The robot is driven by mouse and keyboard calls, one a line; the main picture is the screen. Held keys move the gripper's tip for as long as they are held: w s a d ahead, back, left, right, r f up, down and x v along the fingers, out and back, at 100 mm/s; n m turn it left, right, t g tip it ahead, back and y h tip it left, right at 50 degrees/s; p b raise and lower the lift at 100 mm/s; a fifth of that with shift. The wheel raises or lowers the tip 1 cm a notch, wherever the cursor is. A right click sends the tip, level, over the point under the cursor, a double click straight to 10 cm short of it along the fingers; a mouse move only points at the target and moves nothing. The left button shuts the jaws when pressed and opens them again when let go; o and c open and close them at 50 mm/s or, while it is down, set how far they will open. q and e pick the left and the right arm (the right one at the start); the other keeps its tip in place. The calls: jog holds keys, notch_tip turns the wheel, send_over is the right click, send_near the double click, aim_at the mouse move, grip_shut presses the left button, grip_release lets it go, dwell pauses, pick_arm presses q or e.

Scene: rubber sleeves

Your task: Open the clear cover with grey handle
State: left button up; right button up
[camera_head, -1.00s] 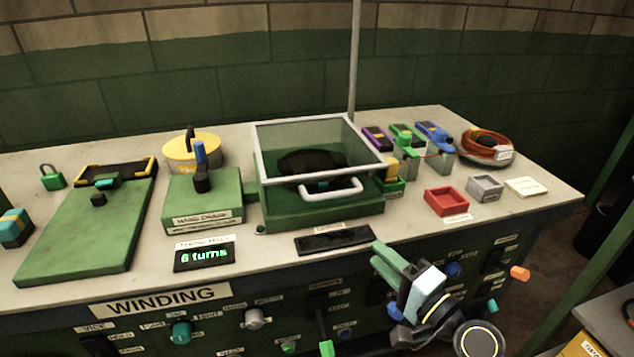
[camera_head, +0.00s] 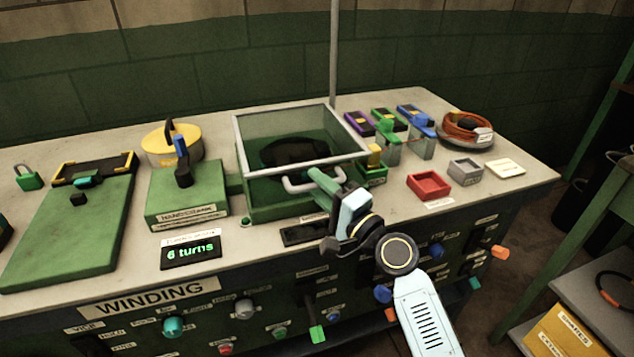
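The clear cover (camera_head: 262,127) is a see-through lid with a pale grey frame, lying over a green box (camera_head: 262,205) in the middle of the bench. Its grey handle (camera_head: 292,188) sticks out from the front edge. My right gripper (camera_head: 318,181) reaches in from the lower right, its green fingertips at the right part of the handle and overlapping it in view. I cannot tell whether they touch it or how far apart the fingers are. Part of the handle is hidden behind them. A dark round object (camera_head: 290,152) shows through the cover. My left gripper is out of view.
Left of the box stand a green hand crank block (camera_head: 160,205) and a yellow round tub (camera_head: 160,150). Right of it are small coloured devices (camera_head: 388,120), a red tray (camera_head: 428,184) and a grey tray (camera_head: 465,169). A thin pole (camera_head: 333,50) rises behind.

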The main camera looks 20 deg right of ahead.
jog(key=shift+w+a+r, duration=0.1)
jog(key=shift+w+a, duration=0.1)
jog(key=shift+w, duration=0.2)
jog(key=shift+c, duration=0.2)
grip_shut()
